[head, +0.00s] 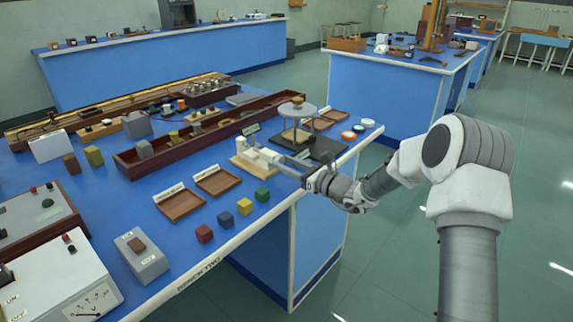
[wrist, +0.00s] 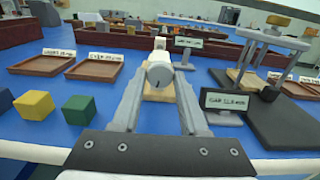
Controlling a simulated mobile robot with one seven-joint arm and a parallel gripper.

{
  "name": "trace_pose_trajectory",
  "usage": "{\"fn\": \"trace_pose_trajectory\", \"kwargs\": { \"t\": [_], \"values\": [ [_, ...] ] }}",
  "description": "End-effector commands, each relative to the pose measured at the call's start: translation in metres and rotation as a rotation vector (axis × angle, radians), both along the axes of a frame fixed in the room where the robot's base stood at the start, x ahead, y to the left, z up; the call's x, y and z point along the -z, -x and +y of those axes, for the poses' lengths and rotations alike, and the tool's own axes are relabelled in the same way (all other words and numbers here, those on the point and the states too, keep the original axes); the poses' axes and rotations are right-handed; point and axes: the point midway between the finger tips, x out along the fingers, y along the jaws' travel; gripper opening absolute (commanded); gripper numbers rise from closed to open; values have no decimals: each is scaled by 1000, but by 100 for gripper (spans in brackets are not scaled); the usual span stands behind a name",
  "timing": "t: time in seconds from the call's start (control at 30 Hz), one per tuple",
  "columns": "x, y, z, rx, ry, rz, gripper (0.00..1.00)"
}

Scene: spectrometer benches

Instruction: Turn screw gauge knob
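The screw gauge (head: 258,158) is a pale grey-white instrument lying on a light wooden base (head: 246,167) near the bench's front edge. My gripper (head: 300,172) reaches in from the right at the gauge's near end. In the wrist view my gripper (wrist: 160,82) is open, with one finger on each side of the knob. I cannot tell whether either finger touches it. The knob hides most of the gauge there.
A dark stand with a round platform (head: 297,110) is close beside my gripper. Two shallow wooden trays (head: 182,204) (head: 218,181) and coloured cubes (head: 245,206) lie to the left. A long dark-red wooden trough (head: 181,146) runs behind. The aisle floor on the right is clear.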

Motion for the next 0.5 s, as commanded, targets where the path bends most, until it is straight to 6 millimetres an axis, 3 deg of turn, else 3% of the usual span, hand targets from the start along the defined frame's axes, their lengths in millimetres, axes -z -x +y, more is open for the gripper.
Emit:
{"fn": "trace_pose_trajectory", "kwargs": {
  "t": [0.03, 0.2, 0.5],
  "values": [
    [0, 0, 0, 0, 0, 0, 32],
    [0, 0, 0, 0, 0, 0, 2],
    [1, 0, 0, 0, 10, -13, 0]
  ]
}}
